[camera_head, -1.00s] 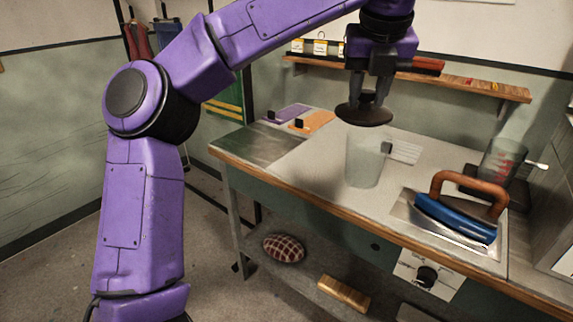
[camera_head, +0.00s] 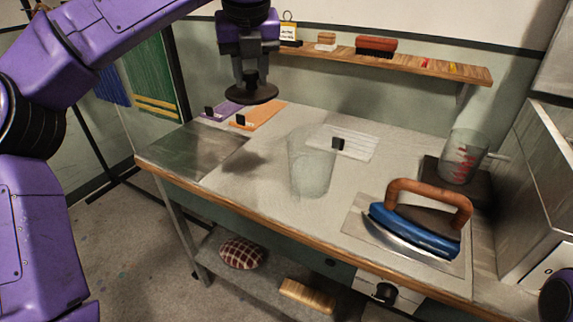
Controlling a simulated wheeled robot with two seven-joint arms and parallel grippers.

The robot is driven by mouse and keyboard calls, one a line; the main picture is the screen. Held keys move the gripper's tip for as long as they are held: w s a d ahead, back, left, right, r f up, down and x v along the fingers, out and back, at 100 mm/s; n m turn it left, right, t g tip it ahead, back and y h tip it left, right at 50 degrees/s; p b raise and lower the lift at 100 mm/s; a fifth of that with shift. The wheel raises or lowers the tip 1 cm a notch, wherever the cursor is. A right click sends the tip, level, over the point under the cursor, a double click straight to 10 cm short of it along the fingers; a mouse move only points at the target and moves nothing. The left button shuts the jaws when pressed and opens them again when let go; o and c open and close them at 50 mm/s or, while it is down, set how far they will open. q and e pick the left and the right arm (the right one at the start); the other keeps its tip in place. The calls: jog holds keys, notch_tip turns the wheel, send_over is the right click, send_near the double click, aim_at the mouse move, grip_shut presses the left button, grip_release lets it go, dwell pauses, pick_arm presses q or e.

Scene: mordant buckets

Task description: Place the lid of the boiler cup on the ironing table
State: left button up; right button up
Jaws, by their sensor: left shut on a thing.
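My left gripper (camera_head: 251,80) is shut on the dark round lid (camera_head: 252,95) and holds it level in the air above the back left part of the ironing table (camera_head: 270,190). The clear boiler cup (camera_head: 311,170) stands upright and open on the table, to the right of and below the lid. A soft shadow lies on the table left of the cup. My right gripper does not show.
A blue iron (camera_head: 415,230) with a brown handle rests on a plate at the right. A measuring jug (camera_head: 462,157) stands behind it. Purple and orange sheets (camera_head: 262,115) lie at the back left. A wooden shelf (camera_head: 400,65) runs along the wall.

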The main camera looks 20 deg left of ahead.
aim_at(244, 84)
pick_arm(q)
jog(key=w+a+f+m+p, duration=0.1)
jog(key=w+a+f, duration=0.1)
jog(key=w+a+f+m+h+p, duration=0.1)
jog(key=w+a+f+p, duration=0.1)
jog(key=shift+a+f+m+t, duration=0.1)
jog(key=shift+f+m+t, duration=0.05)
jog(key=shift+m+t, duration=0.15)
jog(key=w+f+m+p, duration=0.1)
jog(key=f, duration=0.5)
jog(key=w+a+f+m+h+p, duration=0.1)
jog(key=f+p, duration=0.1)
jog(key=f, duration=0.5)
jog(key=w+a+f+m+p, duration=0.1)
jog(key=f+p, duration=0.1)
jog(key=f, duration=0.5)
jog(key=shift+a+f+m, duration=0.1)
jog(key=shift+a+m, duration=0.1)
jog(key=shift+m, duration=0.1)
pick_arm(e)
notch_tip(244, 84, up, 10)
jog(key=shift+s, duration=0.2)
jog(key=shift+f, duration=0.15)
pick_arm(q)
jog(key=shift+s+f, duration=0.1)
jog(key=shift+f, duration=0.1)
jog(key=o, duration=1)
jog(key=shift+o, duration=0.2)
jog(key=shift+r, duration=0.1)
